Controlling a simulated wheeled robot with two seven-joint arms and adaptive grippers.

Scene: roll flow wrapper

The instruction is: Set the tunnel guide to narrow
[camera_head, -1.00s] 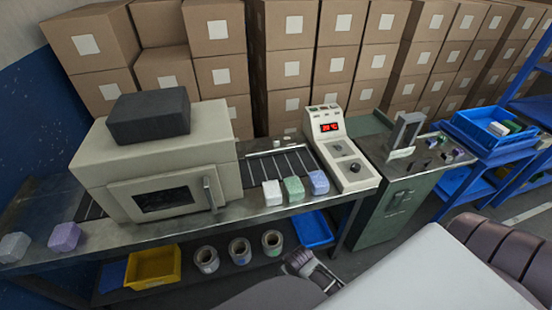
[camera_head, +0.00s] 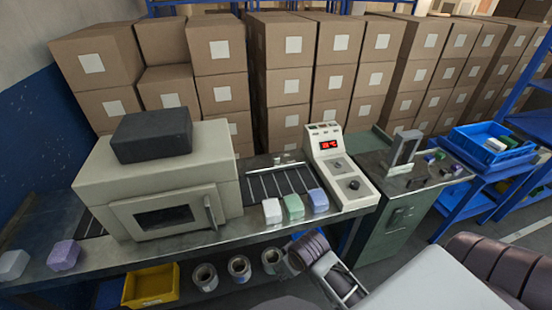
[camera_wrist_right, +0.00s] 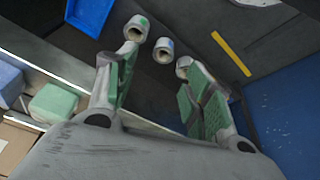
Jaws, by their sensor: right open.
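The beige tunnel machine (camera_head: 160,190) stands on the metal bench, with a windowed front door and a dark grey block on top. To its right is a slatted conveyor section (camera_head: 275,183), then a control box (camera_head: 340,175) with a red display and dark knobs. I cannot make out which part is the tunnel guide or its setting. My right gripper (camera_head: 332,278) is low in front of the bench. In the right wrist view its green-padded fingers (camera_wrist_right: 148,66) are spread with nothing between them. My left gripper is out of view.
White, green and lilac blocks (camera_head: 293,206) sit at the bench's front edge. Rolls (camera_head: 239,268) and a yellow bin (camera_head: 151,286) are on the shelf below. A green cabinet (camera_head: 400,225) and blue crate (camera_head: 490,150) stand right; stacked cartons (camera_head: 290,85) fill the back.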

